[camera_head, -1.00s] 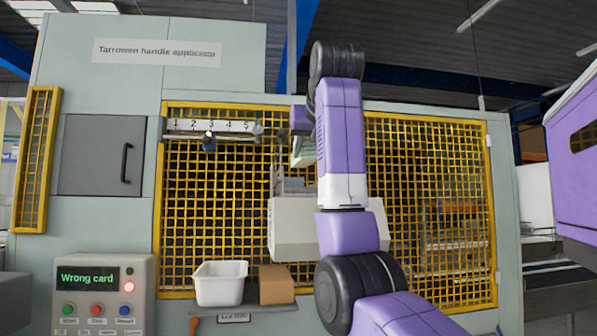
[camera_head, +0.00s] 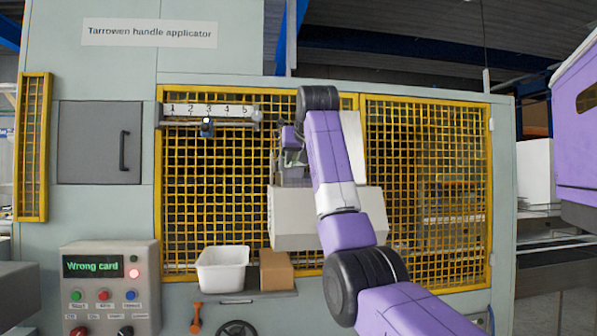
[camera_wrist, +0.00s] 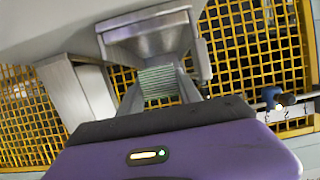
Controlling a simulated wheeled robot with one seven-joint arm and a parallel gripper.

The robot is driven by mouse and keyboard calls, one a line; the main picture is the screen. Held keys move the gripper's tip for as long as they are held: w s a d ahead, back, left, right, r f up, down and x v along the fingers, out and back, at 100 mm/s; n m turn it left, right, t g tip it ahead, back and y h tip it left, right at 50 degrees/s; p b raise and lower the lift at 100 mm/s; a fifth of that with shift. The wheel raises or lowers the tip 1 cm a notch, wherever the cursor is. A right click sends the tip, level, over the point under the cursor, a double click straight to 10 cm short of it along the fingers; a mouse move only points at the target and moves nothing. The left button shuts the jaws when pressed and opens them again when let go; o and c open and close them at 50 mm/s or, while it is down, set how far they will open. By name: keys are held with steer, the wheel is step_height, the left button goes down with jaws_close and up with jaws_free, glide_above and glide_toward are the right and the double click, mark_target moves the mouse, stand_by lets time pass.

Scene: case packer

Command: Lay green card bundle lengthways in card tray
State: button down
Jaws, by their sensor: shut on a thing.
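My gripper (camera_head: 291,155) is low over the metal card tray (camera_head: 293,181) on the front of the machine. In the wrist view its purple body fills the bottom, and the fingers (camera_wrist: 160,92) are shut on the green card bundle (camera_wrist: 159,84), which shows as a pale green striped stack between them. The grey metal tray (camera_wrist: 146,38) is right beyond the bundle. I cannot tell whether the bundle touches the tray floor. In the head view my gripper and arm hide the bundle and part of the tray.
A cream housing (camera_head: 300,225) is below the tray, and yellow mesh guards (camera_head: 430,150) are behind. A white bin (camera_head: 222,270) and a brown box (camera_head: 276,271) stand on a shelf below left. The panel display (camera_head: 92,266) reads "Wrong card". A numbered scale (camera_head: 209,111) is at upper left.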

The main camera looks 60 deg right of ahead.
steer(key=shift+f+p, duration=0.45)
steer(key=shift+f, duration=1.35)
steer(key=shift+d+f+p, duration=0.15)
steer(key=shift+p, duration=0.2)
steer(key=shift+w+f, duration=0.1)
steer(key=shift+f, duration=0.05)
steer(key=shift+f, duration=0.15)
steer(key=c, duration=1.1)
jaws_free()
steer(key=b+v, duration=0.4)
steer(key=v, duration=0.8)
